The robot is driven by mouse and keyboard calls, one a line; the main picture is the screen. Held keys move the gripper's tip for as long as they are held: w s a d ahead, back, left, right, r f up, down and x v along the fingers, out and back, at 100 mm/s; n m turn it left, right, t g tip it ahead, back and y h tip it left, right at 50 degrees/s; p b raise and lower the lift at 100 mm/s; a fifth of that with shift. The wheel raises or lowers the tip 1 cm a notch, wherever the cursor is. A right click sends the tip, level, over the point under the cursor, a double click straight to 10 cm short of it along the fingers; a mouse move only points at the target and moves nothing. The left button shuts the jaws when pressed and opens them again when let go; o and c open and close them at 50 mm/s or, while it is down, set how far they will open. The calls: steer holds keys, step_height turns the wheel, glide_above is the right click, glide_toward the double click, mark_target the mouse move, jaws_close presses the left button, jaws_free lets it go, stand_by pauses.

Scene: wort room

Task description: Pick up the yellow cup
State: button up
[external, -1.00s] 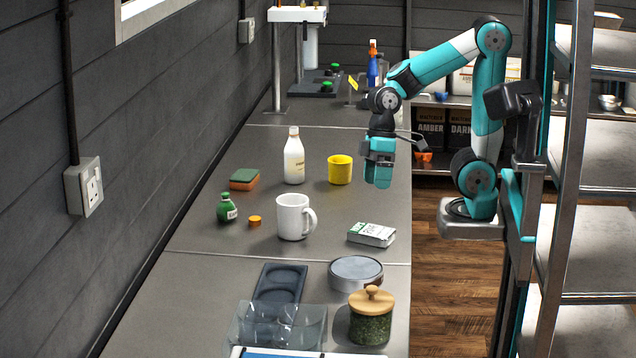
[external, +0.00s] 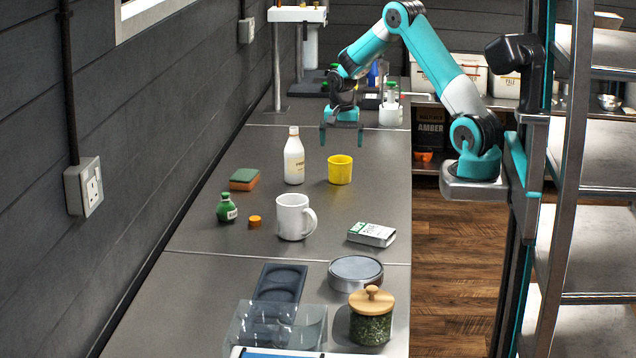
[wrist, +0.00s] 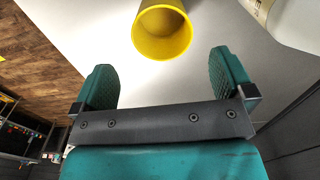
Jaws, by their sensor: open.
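The yellow cup (external: 340,170) stands upright on the grey bench, right of a white bottle (external: 294,160). My gripper (external: 341,138) is open and empty, with its fingers pointing down, above the bench behind the cup in the external view. In the wrist view the yellow cup (wrist: 163,30) shows at the top middle, its open mouth toward the camera. There it lies beyond the two spread teal fingertips (wrist: 166,80) and apart from them. Part of the white bottle (wrist: 295,22) shows at the upper right.
A white mug (external: 293,217), a small green bottle (external: 227,208), an orange cap (external: 255,221), a sponge (external: 244,179) and a small carton (external: 372,234) stand nearer the camera. A grey wall bounds the bench on the left. The bench right of the cup is clear.

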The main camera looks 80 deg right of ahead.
mark_target(340, 170)
steer(key=f+p, duration=0.1)
steer(key=f, duration=0.4)
steer(key=f+p, duration=0.1)
steer(key=f, duration=0.3)
steer(key=shift+w+a+f+p, duration=0.15)
steer(key=shift+w+f+p, duration=0.05)
steer(key=shift+f+p, duration=0.2)
steer(key=shift+r, duration=0.1)
steer(key=c, duration=1)
